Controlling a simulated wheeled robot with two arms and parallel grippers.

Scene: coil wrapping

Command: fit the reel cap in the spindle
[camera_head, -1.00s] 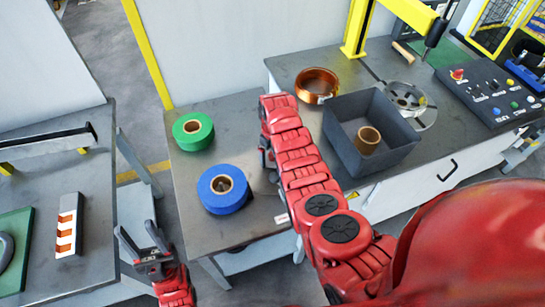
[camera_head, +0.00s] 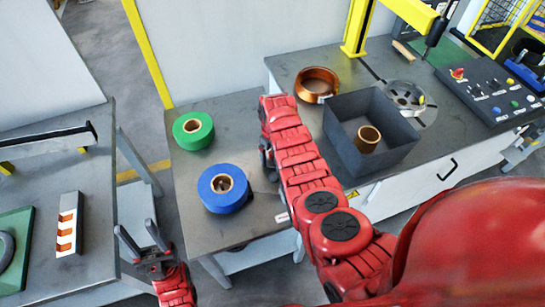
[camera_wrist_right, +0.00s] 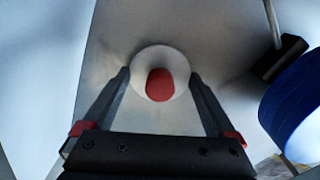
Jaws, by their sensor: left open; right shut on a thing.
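In the right wrist view, the reel cap (camera_wrist_right: 175,60), a pale disc with a red knob, sits between the fingertips of my right gripper (camera_wrist_right: 158,78). That gripper is shut on it. In the head view my right forearm mostly hides this gripper and the cap, above the small table right of the blue roll. My left gripper (camera_head: 136,232) is open and empty at the lower left, between the two tables. A grey round slotted plate (camera_head: 400,90) lies on the right bench; I cannot clearly make out a spindle on it.
A green roll (camera_head: 193,130) and a blue roll (camera_head: 222,189) lie on the small table (camera_head: 235,115). On the right bench are a copper coil (camera_head: 318,84), a dark open bin (camera_head: 400,150) with a brown ring (camera_head: 368,138), and a control panel (camera_head: 495,100).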

